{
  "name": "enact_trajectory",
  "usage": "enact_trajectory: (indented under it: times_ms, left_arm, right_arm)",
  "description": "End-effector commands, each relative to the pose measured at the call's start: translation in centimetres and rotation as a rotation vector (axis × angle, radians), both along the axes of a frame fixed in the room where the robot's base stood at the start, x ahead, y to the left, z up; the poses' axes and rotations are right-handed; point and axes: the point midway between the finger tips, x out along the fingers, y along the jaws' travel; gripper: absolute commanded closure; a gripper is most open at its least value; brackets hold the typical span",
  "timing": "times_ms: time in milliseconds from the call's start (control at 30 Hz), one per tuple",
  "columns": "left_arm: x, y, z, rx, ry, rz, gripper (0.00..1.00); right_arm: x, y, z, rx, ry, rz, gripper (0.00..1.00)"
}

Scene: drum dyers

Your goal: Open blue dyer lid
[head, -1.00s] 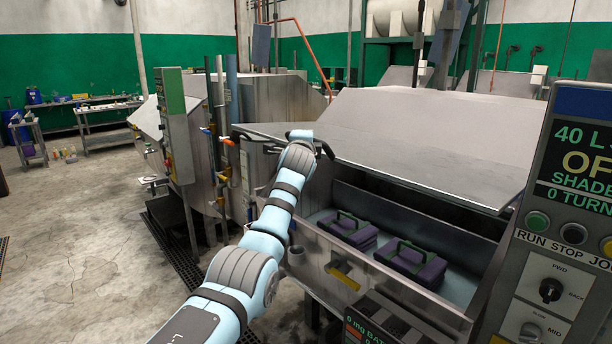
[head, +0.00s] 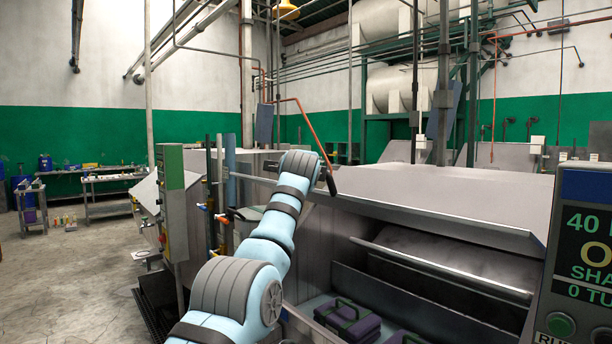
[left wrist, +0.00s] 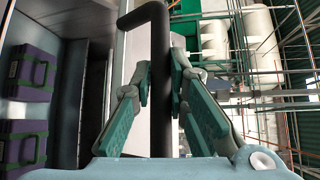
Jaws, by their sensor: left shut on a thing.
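The dyer lid (head: 455,190) is a broad grey metal panel in the head view, raised with its front edge up and a dark opening below it. Its black bar handle (head: 328,172) shows at the left end of the lid and runs upright through the left wrist view (left wrist: 160,115). My left gripper (left wrist: 160,65) has its green-padded fingers on both sides of this handle, shut on it. In the head view my wrist hides most of the fingers. My right gripper is not in view.
Purple bundles with green straps (head: 347,318) lie inside the dyer. A control panel (head: 585,240) stands close at the right. A green-edged control box (head: 172,200) and pipes stand left of my arm. Open floor (head: 75,275) lies at far left.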

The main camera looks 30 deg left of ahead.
Motion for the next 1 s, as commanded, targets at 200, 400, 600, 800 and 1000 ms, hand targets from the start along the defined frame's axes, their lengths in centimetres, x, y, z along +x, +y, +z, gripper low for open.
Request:
enact_trajectory:
  times_ms: [200, 400, 600, 800, 1000]
  left_arm:
    - [0.2, -0.3, 0.0, -0.003, -0.001, -0.005, 0.78]
    - [0.1, -0.2, 0.0, -0.002, -0.002, -0.003, 0.65]
    - [0.0, -0.1, 0.0, -0.002, -0.001, -0.001, 0.65]
    - [-0.8, -0.5, 0.3, -0.001, -0.005, 0.005, 0.65]
    - [-3.9, -2.4, 0.6, 0.001, -0.003, -0.003, 0.65]
  right_arm:
    - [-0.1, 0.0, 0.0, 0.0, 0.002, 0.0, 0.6]
    - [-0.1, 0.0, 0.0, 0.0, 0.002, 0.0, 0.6]
    - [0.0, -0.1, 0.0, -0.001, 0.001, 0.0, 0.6]
    - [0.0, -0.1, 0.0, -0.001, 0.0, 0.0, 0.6]
    - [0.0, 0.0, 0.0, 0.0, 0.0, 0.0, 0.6]
